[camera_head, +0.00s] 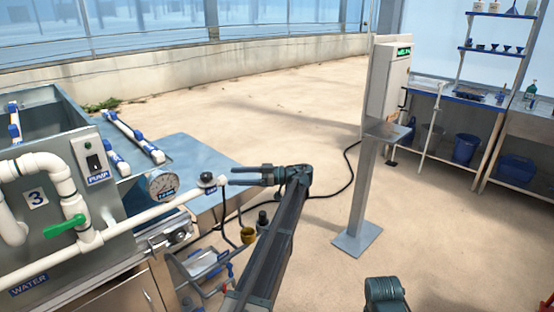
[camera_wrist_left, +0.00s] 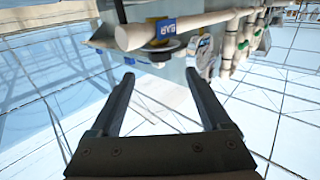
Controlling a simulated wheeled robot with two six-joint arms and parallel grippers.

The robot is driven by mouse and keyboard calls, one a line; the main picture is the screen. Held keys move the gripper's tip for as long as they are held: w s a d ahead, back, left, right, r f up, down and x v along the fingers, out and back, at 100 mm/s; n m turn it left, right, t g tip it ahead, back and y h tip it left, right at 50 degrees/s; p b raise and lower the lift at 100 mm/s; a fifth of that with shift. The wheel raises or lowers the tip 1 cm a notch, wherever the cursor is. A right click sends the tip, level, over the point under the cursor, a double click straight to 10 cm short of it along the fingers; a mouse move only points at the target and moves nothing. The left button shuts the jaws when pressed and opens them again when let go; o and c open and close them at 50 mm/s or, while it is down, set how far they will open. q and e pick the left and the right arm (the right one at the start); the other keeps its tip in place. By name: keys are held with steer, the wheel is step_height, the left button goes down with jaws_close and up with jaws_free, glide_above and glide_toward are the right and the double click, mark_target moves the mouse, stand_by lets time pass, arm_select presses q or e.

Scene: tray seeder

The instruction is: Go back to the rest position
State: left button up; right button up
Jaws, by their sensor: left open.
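My left gripper (camera_head: 232,176) is at the end of my arm in the middle of the head view, its fingers pointing left. It is open and nothing is between its fingers. Its tips are near a black round knob (camera_head: 207,179) at the end of a white pipe (camera_head: 165,207); I cannot tell the exact gap. In the left wrist view the two fingers (camera_wrist_left: 162,82) stand apart, with the pipe (camera_wrist_left: 190,22) and its blue label (camera_wrist_left: 161,30) beyond them. My right gripper is not in view.
A steel machine with a green valve handle (camera_head: 66,226), a pressure gauge (camera_head: 162,184) and a pump switch box (camera_head: 95,160) stands at left. A control box (camera_head: 388,85) on a post is right of centre. Shelves and a bench (camera_head: 455,98) are far right. Open floor lies between.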

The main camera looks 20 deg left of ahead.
arm_select(q)
steer(key=s+d+f+m+t+h+p, duration=0.2)
steer(key=s+d+m+h, duration=0.3)
steer(key=d, duration=0.8)
steer(key=s+d+f+m+t+h+p, duration=0.2)
steer(key=s+d+f+m+h+p, duration=0.3)
steer(key=s+d+m, duration=0.7)
steer(key=s+d+f+m+t+h+p, duration=0.2)
steer(key=s+d+m, duration=0.7)
steer(key=d, duration=0.5)
steer(key=s+f+h+p, duration=0.1)
steer(key=s+h+p, duration=0.1)
steer(key=h, duration=0.1)
steer(key=shift+s+d+f+t, duration=0.15)
steer(key=shift+s+f+t, duration=0.15)
steer(key=shift+f+t, duration=0.1)
